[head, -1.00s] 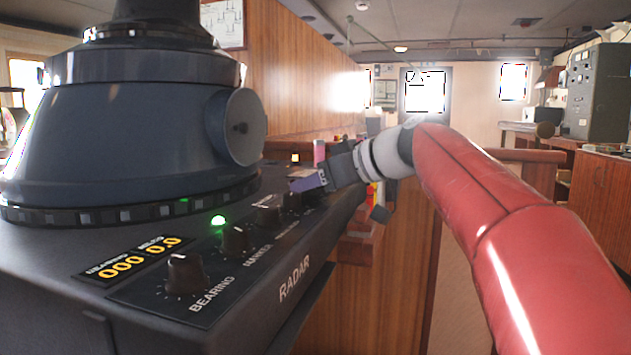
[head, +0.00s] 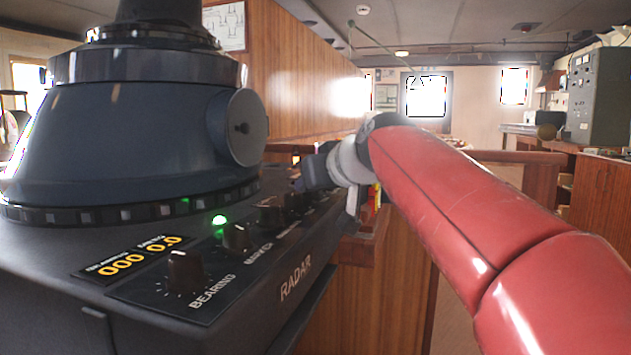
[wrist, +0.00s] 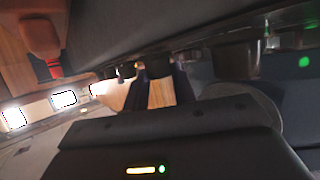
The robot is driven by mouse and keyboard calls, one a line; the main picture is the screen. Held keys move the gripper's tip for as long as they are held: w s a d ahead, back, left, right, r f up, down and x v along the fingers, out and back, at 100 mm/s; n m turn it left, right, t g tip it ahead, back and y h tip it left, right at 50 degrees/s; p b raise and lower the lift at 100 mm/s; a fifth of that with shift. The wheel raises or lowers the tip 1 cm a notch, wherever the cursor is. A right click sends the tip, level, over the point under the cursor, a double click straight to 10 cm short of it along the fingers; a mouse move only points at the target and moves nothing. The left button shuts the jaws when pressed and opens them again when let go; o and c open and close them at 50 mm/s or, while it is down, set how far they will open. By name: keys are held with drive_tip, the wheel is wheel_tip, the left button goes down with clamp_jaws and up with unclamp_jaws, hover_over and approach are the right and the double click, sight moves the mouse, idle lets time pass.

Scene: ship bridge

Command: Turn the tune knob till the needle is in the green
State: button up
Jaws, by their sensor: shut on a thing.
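The radar console (head: 75,255) has a row of dark knobs along its sloped front edge, running away from me. My gripper (head: 297,186) is at the far end of this row, low against the panel. In the wrist view the two fingers of my gripper (wrist: 160,88) are shut on a dark knob (wrist: 158,68), one on each side. The label of this knob is hidden, so I cannot read whether it says tune. No needle or green band of a meter can be made out in either view.
The nearest knob (head: 186,270), marked BEARING, and a second knob (head: 236,237) stand nearer me. A green lamp (head: 219,220) glows beside them. A big blue-grey radar hood (head: 130,140) rises behind the panel. A wooden rail (head: 515,157) lies beyond my arm.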

idle(0.4)
drive_tip(key=o, duration=1)
drive_tip(key=shift+s, duration=0.1)
drive_tip(key=v, duration=0.7)
drive_tip(key=shift+s+b, duration=0.3)
drive_tip(key=shift+b, duration=0.15)
drive_tip(key=shift+r, duration=0.1)
